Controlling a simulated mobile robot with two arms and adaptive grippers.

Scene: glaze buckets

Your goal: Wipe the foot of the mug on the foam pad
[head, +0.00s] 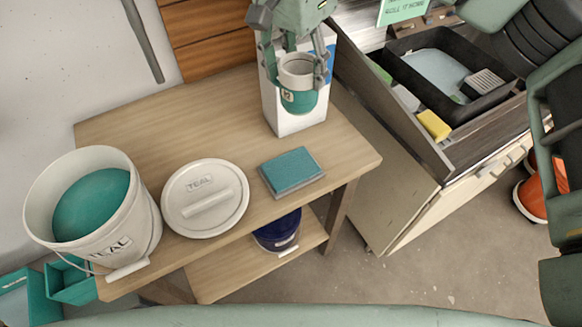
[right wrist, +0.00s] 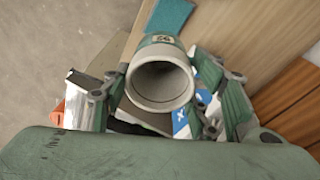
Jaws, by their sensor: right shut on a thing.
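The mug (head: 297,73) has a pale grey upper part and a teal lower part with a small label. It hangs upright in my right gripper (head: 298,66), whose fingers are shut on its sides, above the table and in front of a white box. In the right wrist view the mug (right wrist: 160,88) shows its open, empty mouth between the fingers. The foam pad (head: 291,172) is a teal block lying flat on the table, below the mug and apart from it. Its corner also shows in the right wrist view (right wrist: 170,15). The mug's foot underside is hidden. My left gripper is not in view.
A white bucket of teal glaze (head: 124,223) and its lid (head: 205,198) stand left of the pad on the wooden table (head: 160,115). A white box (head: 285,115) stands behind the pad. A dark blue bucket (head: 277,235) is on the lower shelf. An open drawer (head: 440,160) is at right.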

